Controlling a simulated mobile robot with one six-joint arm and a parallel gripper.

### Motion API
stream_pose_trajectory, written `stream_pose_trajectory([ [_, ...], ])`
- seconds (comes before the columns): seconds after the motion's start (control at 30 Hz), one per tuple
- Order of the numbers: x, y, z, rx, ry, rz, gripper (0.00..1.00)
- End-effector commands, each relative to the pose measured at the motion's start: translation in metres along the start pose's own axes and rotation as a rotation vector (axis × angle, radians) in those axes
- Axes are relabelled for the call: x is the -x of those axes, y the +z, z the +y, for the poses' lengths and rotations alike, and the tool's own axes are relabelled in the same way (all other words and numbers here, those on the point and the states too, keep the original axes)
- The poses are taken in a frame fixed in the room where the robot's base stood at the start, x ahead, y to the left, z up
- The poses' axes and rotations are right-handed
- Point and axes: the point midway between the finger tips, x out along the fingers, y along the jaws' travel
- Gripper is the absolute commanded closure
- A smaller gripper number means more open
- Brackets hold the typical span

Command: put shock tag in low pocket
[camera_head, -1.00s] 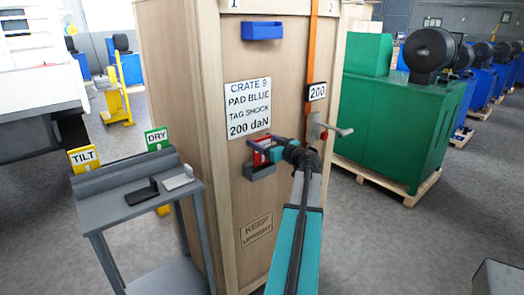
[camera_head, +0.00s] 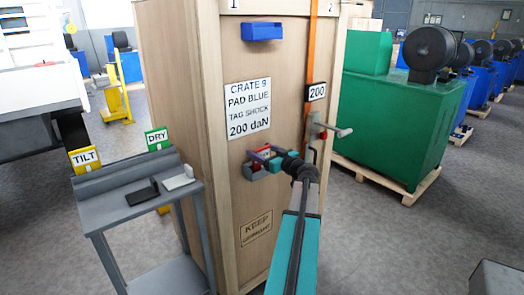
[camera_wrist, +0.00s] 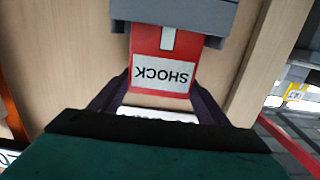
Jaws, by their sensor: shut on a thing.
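The shock tag (camera_wrist: 165,72) is red with a white label reading SHOCK, upside down in the wrist view. In the head view only a small part of the tag (camera_head: 264,154) shows. My gripper (camera_head: 268,158) is shut on it, with a dark finger on each side of the tag in the wrist view. The low pocket (camera_head: 264,173) is grey, on the crate's front face. In the wrist view the pocket (camera_wrist: 180,10) overlaps the tag's far end, which appears to sit inside the pocket mouth. How deep it sits I cannot tell.
A blue pocket (camera_head: 262,31) is higher on the wooden crate (camera_head: 245,205). An orange strap (camera_head: 310,55) with a ratchet handle (camera_head: 335,131) runs to the right of my gripper. A grey stand (camera_head: 130,205) with TILT and DRY signs is at left.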

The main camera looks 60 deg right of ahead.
Motion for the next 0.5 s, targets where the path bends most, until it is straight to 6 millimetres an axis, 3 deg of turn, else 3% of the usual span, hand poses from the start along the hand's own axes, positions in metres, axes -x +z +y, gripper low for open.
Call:
stream_pose_trajectory([
  [0.5,-0.0029,0.0048,-0.0004,0.000,0.000,0.001,0.52],
])
